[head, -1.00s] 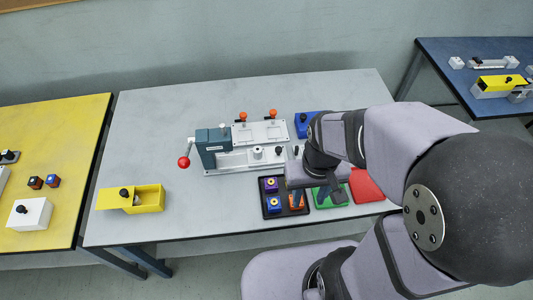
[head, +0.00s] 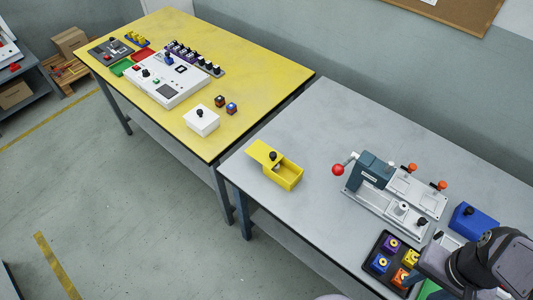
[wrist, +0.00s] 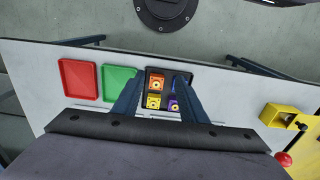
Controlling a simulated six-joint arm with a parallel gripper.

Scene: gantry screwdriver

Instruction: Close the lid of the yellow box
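The yellow box (head: 289,181) stands on the left part of the grey table. Its yellow lid (head: 261,152), with a black knob (head: 272,155), sits shifted toward the box's left end, leaving the right part of the inside open. The box also shows at the right edge of the wrist view (wrist: 284,113); the lid is hard to make out there. My gripper (wrist: 157,84) is open and empty, its two blue fingers apart above the black tray, well away from the box.
The black tray (head: 367,266) holds several coloured blocks. A grey-blue clamp fixture (head: 374,169) with a red ball handle (head: 338,170) stands between box and arm. A blue box (head: 472,220) is at the right. The yellow table (head: 240,70) adjoins on the left. Grey tabletop around the yellow box is clear.

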